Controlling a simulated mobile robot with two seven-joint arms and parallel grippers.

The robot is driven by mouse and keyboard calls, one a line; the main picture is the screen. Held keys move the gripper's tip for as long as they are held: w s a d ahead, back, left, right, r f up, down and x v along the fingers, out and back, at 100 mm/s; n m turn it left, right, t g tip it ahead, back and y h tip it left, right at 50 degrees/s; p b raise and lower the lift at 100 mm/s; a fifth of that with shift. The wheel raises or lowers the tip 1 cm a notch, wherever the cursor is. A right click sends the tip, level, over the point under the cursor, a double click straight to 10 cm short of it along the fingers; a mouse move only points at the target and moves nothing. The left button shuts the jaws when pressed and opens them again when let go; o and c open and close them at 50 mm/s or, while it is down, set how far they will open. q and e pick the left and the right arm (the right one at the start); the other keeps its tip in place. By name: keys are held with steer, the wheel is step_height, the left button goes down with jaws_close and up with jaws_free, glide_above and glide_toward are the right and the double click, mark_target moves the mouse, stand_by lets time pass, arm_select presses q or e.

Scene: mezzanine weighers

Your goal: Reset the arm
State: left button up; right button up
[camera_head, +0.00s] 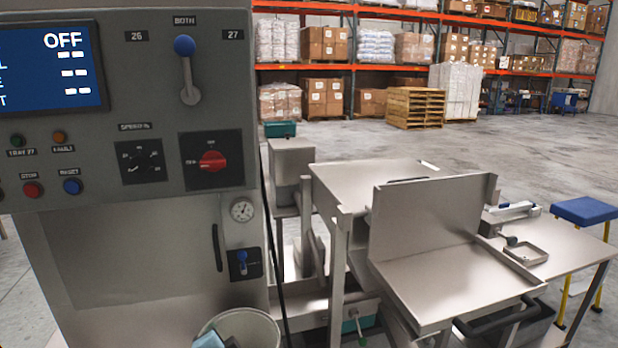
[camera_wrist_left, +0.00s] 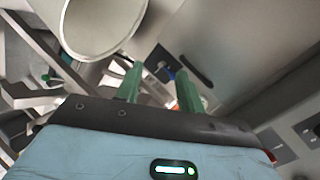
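My left gripper (camera_wrist_left: 159,69) shows in the left wrist view with its two green fingers apart and nothing between them. Behind the fingers are a steel cabinet face and a small blue-handled valve (camera_wrist_left: 166,71), at a distance I cannot tell. In the head view only a light blue piece (camera_head: 208,340), which looks like part of my left arm, shows at the bottom edge in front of a pale bucket (camera_head: 250,322). The left fingers are not visible there. My right arm and right gripper are in neither view.
A grey control panel (camera_head: 150,100) with an OFF display (camera_head: 50,70), a blue-knobbed lever (camera_head: 187,70) and a red rotary switch (camera_head: 212,161) fills the left. Steel weighing trays (camera_head: 440,275) stand right. A blue-topped stool (camera_head: 585,211) is beyond. Open floor lies behind.

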arm_select(q)
steer(key=s+f+n+g+h, duration=0.2)
steer(key=s+f+n+h, duration=0.15)
steer(key=s+f, duration=1.4)
steer(key=s+f+n+g+h, duration=0.1)
steer(key=s+f+n+h, duration=0.1)
steer(key=s, duration=2.1)
steer(key=shift+f+n+g+h+p, duration=0.15)
steer(key=shift+n+g+h+p, duration=0.25)
steer(key=shift+n, duration=0.55)
